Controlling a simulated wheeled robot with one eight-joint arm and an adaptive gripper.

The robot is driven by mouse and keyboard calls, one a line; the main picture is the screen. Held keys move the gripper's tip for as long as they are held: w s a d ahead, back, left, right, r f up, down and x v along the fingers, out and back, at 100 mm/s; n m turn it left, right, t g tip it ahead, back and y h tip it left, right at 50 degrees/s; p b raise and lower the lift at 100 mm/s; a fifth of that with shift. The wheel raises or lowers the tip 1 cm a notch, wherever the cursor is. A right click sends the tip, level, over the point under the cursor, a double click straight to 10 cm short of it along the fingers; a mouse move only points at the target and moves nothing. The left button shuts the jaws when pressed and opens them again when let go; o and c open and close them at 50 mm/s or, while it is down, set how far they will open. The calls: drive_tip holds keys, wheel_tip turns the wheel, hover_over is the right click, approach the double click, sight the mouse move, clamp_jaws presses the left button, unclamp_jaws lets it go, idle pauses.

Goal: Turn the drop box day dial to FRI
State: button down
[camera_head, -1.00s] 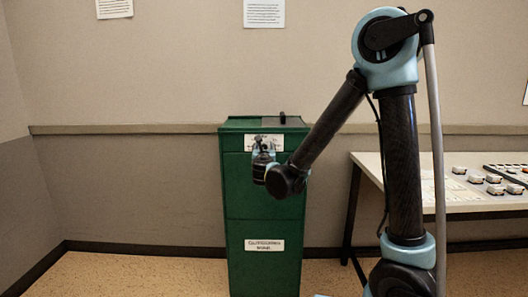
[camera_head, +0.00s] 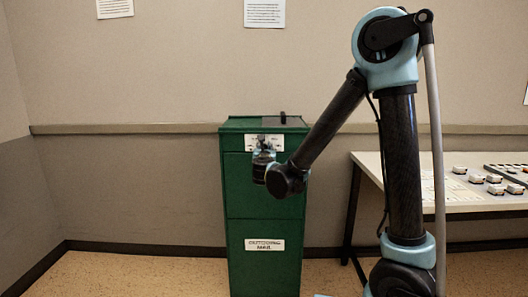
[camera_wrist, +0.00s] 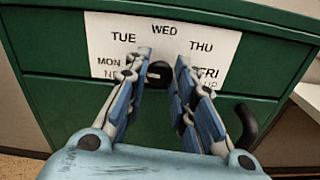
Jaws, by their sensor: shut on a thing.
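The green drop box (camera_head: 236,190) stands against the wall, with a white day label (camera_head: 278,142) on its upper front. In the wrist view the label (camera_wrist: 100,35) shows MON, TUE, WED, THU and FRI in an arc, with WED at the top and FRI at the right. The black dial knob (camera_wrist: 160,74) sits below WED. My gripper (camera_wrist: 158,66) is shut on the knob, one finger on each side. It also shows at the box front in the head view (camera_head: 264,143). The fingers cover part of the label, and I cannot tell which day the dial points to.
A black curved handle (camera_wrist: 247,126) sticks out of the box right of my fingers. A lower label reading OUTGOING MAIL (camera_head: 265,245) is on the box. A table (camera_head: 460,207) with several small items stands at the right. Floor left of the box is clear.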

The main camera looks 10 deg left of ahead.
drive_tip(key=m, duration=0.8)
drive_tip(key=shift+d+m, duration=0.15)
drive_tip(key=shift+m, duration=0.25)
drive_tip(key=m, duration=0.4)
drive_tip(key=shift+d+f+m, duration=0.1)
drive_tip(key=shift+m, duration=0.2)
drive_tip(key=m, duration=0.4)
drive_tip(key=shift+f, duration=0.1)
drive_tip(key=c, duration=2.4)
unclamp_jaws()
drive_tip(key=m, duration=0.8)
drive_tip(key=shift+f+m, duration=0.1)
drive_tip(key=shift+m, duration=0.2)
drive_tip(key=shift+a+m, duration=0.15)
drive_tip(key=shift+m, duration=1.95)
drive_tip(key=shift+a+m, duration=0.1)
drive_tip(key=shift+m, duration=2)
drive_tip(key=shift+m, duration=0.3)
